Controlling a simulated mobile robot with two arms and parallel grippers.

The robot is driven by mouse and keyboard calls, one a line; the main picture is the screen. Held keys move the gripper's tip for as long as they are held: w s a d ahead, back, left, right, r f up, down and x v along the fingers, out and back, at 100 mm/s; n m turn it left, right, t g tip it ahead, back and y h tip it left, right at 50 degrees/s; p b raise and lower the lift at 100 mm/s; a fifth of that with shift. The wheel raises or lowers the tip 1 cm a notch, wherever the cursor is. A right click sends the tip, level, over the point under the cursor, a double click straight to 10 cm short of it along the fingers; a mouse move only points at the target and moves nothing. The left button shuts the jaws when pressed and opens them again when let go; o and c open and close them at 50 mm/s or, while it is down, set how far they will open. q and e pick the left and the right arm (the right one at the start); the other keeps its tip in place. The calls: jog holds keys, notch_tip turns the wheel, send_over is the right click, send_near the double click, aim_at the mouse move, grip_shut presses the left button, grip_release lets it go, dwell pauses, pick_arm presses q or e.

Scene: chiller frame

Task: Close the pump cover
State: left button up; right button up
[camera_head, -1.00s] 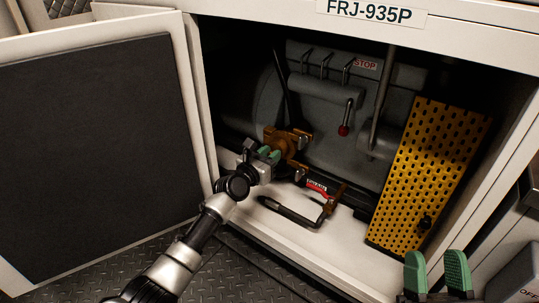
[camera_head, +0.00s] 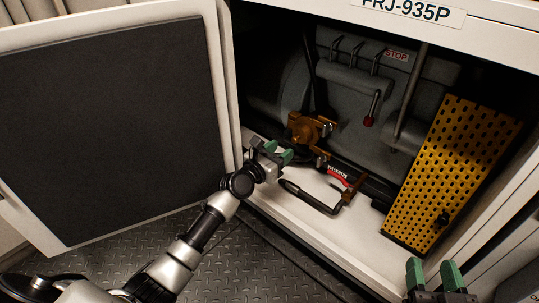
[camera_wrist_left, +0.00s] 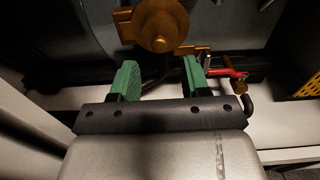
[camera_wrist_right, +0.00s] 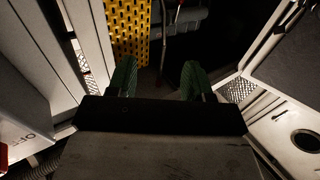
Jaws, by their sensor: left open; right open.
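The yellow perforated panel, which I take to be the pump cover (camera_head: 455,165), stands tilted at the right side of the cabinet opening, with a black knob (camera_head: 442,219) near its lower right. It also shows in the right wrist view (camera_wrist_right: 129,30). My left gripper (camera_head: 277,152) is open and empty at the cabinet's front, left of and below the brass valve (camera_head: 305,129). In the left wrist view the valve (camera_wrist_left: 158,25) lies beyond the open fingers (camera_wrist_left: 160,80). My right gripper (camera_head: 433,276) is open and empty at the bottom right, below the panel and apart from it.
A large white door (camera_head: 222,100) with a dark inner panel (camera_head: 110,115) stands open at the left. A red-tipped lever (camera_head: 368,121) hangs inside. The plated floor (camera_head: 245,260) in front is clear.

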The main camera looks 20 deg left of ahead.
pick_arm(q)
jog(key=v, duration=0.4)
jog(key=shift+s+a+p, duration=0.1)
jog(key=shift+s+p, duration=0.05)
jog(key=shift+p, duration=0.25)
pick_arm(e)
jog(key=f+g, duration=0.2)
jog(key=d+f+g+h, duration=0.1)
jog(key=shift+s+f, duration=0.25)
jog(key=shift+s, duration=0.15)
